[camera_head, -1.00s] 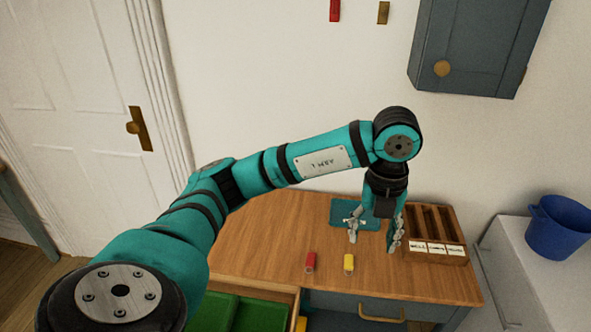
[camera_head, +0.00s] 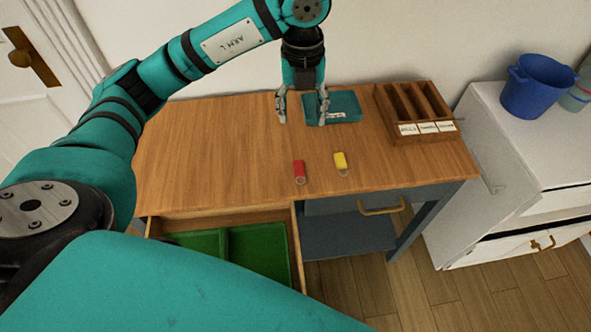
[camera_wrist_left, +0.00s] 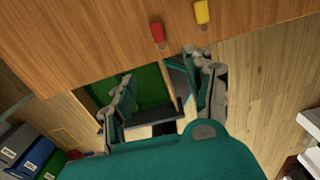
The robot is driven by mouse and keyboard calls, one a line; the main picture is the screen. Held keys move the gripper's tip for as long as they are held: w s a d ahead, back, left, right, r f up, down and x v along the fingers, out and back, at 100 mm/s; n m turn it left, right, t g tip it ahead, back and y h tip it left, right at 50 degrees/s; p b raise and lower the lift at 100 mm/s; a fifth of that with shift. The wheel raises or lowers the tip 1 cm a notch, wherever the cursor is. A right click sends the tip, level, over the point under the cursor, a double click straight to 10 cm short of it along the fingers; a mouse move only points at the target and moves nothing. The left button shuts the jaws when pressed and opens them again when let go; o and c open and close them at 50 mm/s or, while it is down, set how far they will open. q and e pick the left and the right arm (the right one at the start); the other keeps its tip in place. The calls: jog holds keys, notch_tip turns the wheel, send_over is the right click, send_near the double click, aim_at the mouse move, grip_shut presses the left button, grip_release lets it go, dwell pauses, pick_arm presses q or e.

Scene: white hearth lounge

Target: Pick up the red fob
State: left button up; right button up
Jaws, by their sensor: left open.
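The red fob (camera_head: 299,171) lies on the wooden tabletop near its front edge. It also shows in the left wrist view (camera_wrist_left: 157,32), beyond the fingertips. A yellow fob (camera_head: 341,163) lies just to its right. My left gripper (camera_head: 302,115) is open and empty, pointing down above the table, behind the red fob and apart from it. Its two spread fingers also show in the left wrist view (camera_wrist_left: 168,90). My right gripper is not in view.
A teal tray (camera_head: 345,106) and a wooden sorter with labelled slots (camera_head: 428,136) stand at the back right. An open drawer with green compartments (camera_head: 262,252) juts out at the front left. A blue bucket (camera_head: 536,90) stands on the white cabinet. The tabletop's left side is clear.

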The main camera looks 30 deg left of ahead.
pick_arm(q)
notch_tip(320, 180, down, 3)
jog(key=a+b, duration=0.1)
jog(key=b, duration=0.1)
jog(key=p, duration=0.2)
send_over(300, 170)
jog(key=f, duration=1.1)
jog(key=shift+s+a+f, duration=0.1)
jog(key=shift+s+f, duration=0.15)
jog(key=shift+f, duration=0.15)
notch_tip(300, 170, down, 4)
jog(key=shift+w+f+p, duration=0.1)
jog(key=shift+w+p, duration=0.05)
jog(key=shift+p, duration=0.3)
jog(key=shift+f, duration=0.5)
jog(key=c, duration=1.1)
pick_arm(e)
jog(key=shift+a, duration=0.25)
